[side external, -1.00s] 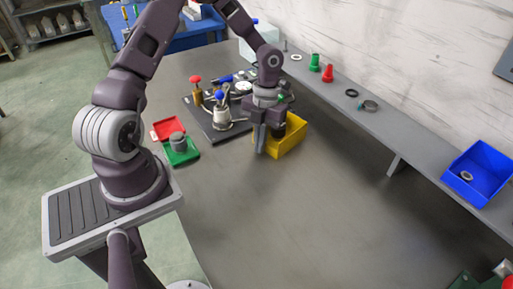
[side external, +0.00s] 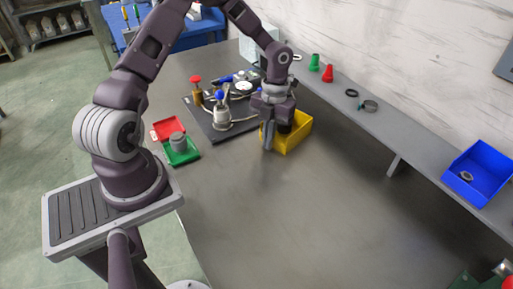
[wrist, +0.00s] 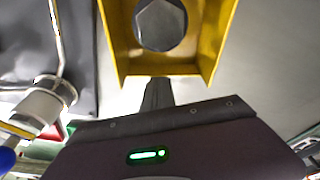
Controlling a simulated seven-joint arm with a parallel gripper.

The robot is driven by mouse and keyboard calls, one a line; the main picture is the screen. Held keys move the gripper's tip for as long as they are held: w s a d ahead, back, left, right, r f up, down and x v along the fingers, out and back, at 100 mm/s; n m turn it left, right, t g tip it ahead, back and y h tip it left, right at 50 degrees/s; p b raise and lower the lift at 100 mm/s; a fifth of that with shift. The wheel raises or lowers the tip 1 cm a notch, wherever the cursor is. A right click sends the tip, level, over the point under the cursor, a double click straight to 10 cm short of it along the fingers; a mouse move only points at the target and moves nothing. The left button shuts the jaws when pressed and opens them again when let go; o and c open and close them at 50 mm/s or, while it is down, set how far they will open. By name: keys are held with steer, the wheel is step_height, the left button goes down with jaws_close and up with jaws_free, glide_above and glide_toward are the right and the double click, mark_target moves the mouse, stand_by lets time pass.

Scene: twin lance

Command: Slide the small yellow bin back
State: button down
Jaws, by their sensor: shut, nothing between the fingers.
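The small yellow bin (side external: 298,136) sits on the grey bench, right of the dark mat. In the wrist view, the bin (wrist: 123,50) fills the top middle, and a grey hexagonal metal part (wrist: 160,24) shows inside it. My gripper (side external: 267,147) is shut and empty, pointing down at the bin's near left side in the side view. In the wrist view, the closed fingers (wrist: 157,92) are right by the bin's near wall and look to be against it. The exact contact is hard to make out.
A dark mat (side external: 213,127) with metal fittings lies left of the bin. Red (side external: 168,128) and green (side external: 182,158) trays are farther left. A grey shelf (side external: 400,150) runs along the wall, with a blue bin (side external: 480,190) on it. The bench front is clear.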

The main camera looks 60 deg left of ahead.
steer(key=shift+w, duration=0.6)
steer(key=shift+w, duration=0.2)
steer(key=shift+w+a, duration=0.1)
steer(key=shift+w, duration=0.7)
steer(key=shift+w, duration=0.1)
